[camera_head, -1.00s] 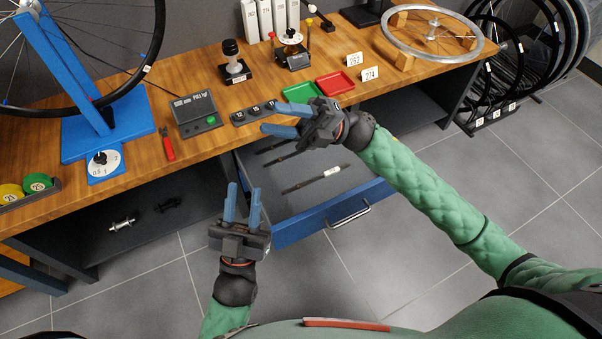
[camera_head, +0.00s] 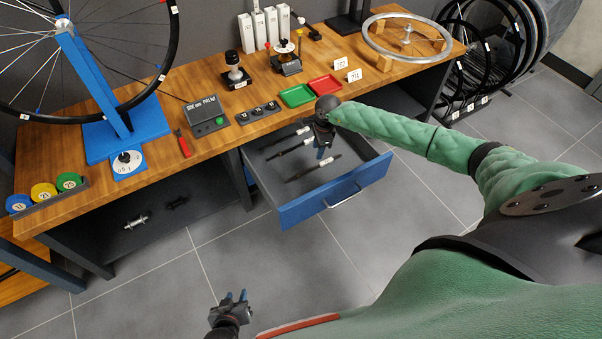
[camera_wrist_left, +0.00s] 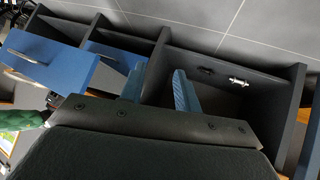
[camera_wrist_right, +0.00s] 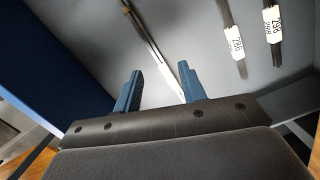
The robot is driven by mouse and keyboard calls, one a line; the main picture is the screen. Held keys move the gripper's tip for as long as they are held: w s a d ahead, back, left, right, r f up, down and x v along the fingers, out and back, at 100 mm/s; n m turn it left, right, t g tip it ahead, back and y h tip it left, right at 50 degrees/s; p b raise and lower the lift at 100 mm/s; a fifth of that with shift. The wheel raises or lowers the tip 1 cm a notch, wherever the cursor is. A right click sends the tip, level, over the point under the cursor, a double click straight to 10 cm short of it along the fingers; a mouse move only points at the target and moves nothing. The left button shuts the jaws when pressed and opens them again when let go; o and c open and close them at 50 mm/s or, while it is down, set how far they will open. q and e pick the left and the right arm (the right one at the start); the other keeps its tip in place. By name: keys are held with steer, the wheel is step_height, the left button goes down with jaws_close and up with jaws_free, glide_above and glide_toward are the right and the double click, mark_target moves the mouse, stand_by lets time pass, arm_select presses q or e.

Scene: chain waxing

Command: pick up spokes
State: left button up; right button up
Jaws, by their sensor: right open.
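Several thin dark spokes lie in bundles with white labels in the open blue-fronted drawer (camera_head: 318,202). The front bundle (camera_head: 301,177) and a middle bundle (camera_head: 283,153) show in the head view. My right gripper (camera_head: 322,148) is open, pointing down over the drawer. In the right wrist view, one bundle (camera_wrist_right: 150,45) runs toward the gap between its fingers (camera_wrist_right: 160,78). Two labelled bundles (camera_wrist_right: 234,40) (camera_wrist_right: 273,25) lie to the right. I cannot tell whether the fingers touch any spoke. My left gripper (camera_head: 229,297) is open and empty, low over the floor.
The drawer's walls surround my right gripper. The wooden bench (camera_head: 225,143) above carries a green tray (camera_head: 297,95), a red tray (camera_head: 325,85) and a scale-like box (camera_head: 207,115). A wheel (camera_head: 385,50) lies at the back right. The floor in front is clear.

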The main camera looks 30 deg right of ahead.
mark_target(324, 162)
steer(key=d+n, duration=0.1)
steer(key=d+n+h, duration=0.1)
steer(key=shift+s+d+f+n, duration=0.2)
steer(key=shift+d+n, duration=0.05)
steer(key=shift+n, duration=0.45)
steer(key=shift+f, duration=1.1)
step_height(324, 162, down, 5)
steer(key=shift+d+r+p, duration=0.15)
steer(key=shift+p, duration=0.3)
steer(key=shift+f, duration=0.35)
arm_select(q)
steer(key=s+g, duration=0.1)
steer(key=s+r+g, duration=0.1)
steer(key=s+g, duration=0.1)
steer(key=shift+r, duration=0.15)
arm_select(e)
jaws_close()
